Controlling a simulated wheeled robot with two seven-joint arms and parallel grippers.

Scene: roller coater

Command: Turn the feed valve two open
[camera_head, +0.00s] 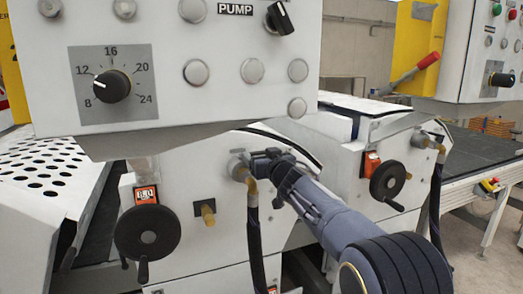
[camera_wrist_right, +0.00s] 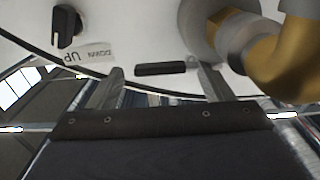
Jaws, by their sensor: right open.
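My right gripper (camera_head: 265,159) is at the white front panel of the machine, just right of a brass elbow fitting (camera_head: 245,175) with a dark hose hanging below it. In the right wrist view my right gripper (camera_wrist_right: 158,82) has its two fingers apart. A short black bar (camera_wrist_right: 160,69) on the panel shows in the gap between the fingertips; I cannot tell if the fingers touch it. The brass elbow (camera_wrist_right: 275,65) is beside the right finger there. No label reading feed valve two is legible. My left gripper is not in view.
A black handwheel (camera_head: 148,232) is at the lower left, another handwheel (camera_head: 387,181) to the right. A control box with a numbered dial (camera_head: 112,86) overhangs the panel.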

